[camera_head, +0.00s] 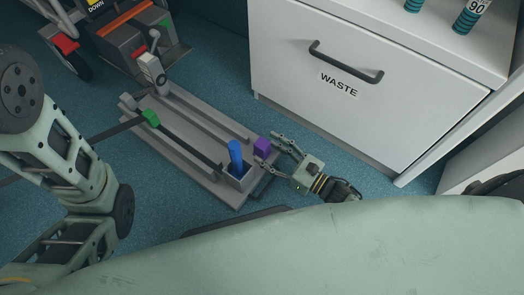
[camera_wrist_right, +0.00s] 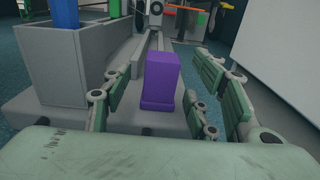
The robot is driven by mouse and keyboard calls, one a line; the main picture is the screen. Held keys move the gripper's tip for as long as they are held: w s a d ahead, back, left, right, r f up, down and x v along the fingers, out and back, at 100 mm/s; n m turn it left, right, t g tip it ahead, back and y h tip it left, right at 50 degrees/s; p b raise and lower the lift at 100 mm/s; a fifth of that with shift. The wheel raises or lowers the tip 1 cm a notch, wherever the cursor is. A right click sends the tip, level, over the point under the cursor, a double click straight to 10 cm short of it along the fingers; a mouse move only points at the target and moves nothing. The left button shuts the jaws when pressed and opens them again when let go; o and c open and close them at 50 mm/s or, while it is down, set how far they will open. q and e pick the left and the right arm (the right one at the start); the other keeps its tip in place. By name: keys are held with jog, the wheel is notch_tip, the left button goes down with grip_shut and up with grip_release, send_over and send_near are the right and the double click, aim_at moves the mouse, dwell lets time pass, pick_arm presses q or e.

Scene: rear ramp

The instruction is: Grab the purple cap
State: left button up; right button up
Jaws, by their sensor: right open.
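The purple cap (camera_head: 262,147) is a small upright block at the right end of the grey rail platform (camera_head: 183,164). It also stands in the middle of the right wrist view (camera_wrist_right: 160,82). My right gripper (camera_head: 269,149) is open, with its fingers on either side of the cap. In the right wrist view, gaps show between the cap and the fingers (camera_wrist_right: 163,85). My left arm comes in from the left in the head view, but its gripper is not clearly visible.
A white cabinet with a drawer marked WASTE (camera_head: 340,92) is to the right. A green block (camera_head: 151,118) sits farther along the rail. Blue floor lies around.

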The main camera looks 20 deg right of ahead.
jog(key=shift+x, duration=0.9)
jog(key=shift+c, duration=0.2)
jog(key=c, duration=1.2)
jog(key=shift+r, duration=0.15)
